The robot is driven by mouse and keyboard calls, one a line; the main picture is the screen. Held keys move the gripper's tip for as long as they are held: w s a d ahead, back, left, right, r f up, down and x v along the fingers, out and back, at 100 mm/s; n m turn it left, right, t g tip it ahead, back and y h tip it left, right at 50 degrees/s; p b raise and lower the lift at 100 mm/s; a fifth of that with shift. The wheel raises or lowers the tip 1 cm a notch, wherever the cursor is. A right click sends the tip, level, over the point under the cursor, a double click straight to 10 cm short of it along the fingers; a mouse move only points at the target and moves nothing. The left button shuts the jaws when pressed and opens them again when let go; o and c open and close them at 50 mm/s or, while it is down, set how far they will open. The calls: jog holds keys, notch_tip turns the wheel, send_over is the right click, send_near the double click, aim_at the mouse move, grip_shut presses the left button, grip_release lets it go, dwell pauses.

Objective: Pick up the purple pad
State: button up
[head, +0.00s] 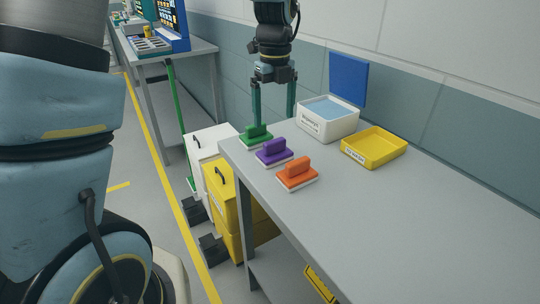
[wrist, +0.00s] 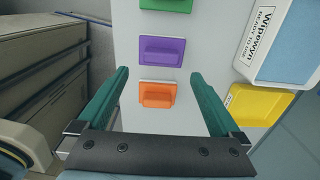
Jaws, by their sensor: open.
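The purple pad (head: 274,152) has a raised grip and a pale base, and lies on the grey table between the green pad (head: 256,137) and the orange pad (head: 297,174). In the wrist view the purple pad (wrist: 162,51) lies beyond the fingertips, near the middle. My gripper (head: 273,122) is open and empty, pointing down above the far end of the table. In the wrist view its two green fingers (wrist: 158,75) stand wide apart, with the orange pad (wrist: 157,94) seen between them. None of the pads is held.
Yellow (head: 222,200) and white (head: 207,147) bins stand on the floor beside the table. The table's near right is clear.

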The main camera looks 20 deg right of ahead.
aim_at(275, 140)
notch_tip(275, 140, down, 9)
jog(key=p, duration=0.3)
jog(key=shift+d, duration=0.15)
jog(key=c, duration=1.2)
jog(key=shift+r, duration=0.1)
notch_tip(275, 140, up, 10)
jog(key=b, duration=0.2)
jog(key=shift+b, duration=0.4)
jog(key=o, duration=0.8)
jog(key=c, duration=0.6)
jog(key=shift+c, duration=0.2)
